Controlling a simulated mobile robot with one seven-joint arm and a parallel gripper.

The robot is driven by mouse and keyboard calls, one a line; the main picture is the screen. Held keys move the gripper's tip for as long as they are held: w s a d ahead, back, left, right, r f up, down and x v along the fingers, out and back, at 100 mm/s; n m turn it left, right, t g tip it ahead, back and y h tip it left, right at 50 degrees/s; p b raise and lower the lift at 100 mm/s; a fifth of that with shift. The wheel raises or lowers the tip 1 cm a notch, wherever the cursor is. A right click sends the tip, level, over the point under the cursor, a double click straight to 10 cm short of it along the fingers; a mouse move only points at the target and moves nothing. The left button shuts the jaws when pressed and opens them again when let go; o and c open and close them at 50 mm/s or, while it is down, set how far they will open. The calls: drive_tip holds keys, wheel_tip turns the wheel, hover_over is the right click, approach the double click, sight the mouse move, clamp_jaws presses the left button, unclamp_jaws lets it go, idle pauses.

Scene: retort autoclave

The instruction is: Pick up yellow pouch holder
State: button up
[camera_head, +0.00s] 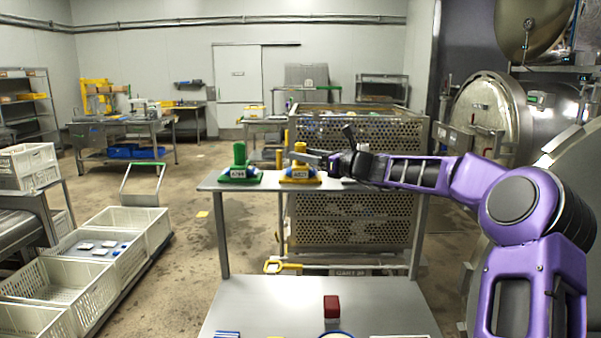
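The yellow pouch holder (300,179) stands upright on the upper metal shelf, with a white label on its front and a raised yellow post. My gripper (306,156) reaches in from the right at the height of this post. Its grey fingers overlap the post in the picture and partly hide it. I cannot tell whether they are closed on it or apart from it. The holder's base appears to rest on the shelf.
A similar green holder (239,173) stands just left on the same shelf (262,186). A perforated metal crate (385,215) is behind it. A red block (331,305) sits on the lower table (270,300). White crates (60,290) line the left.

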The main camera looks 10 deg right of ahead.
clamp_jaws()
idle(1.2)
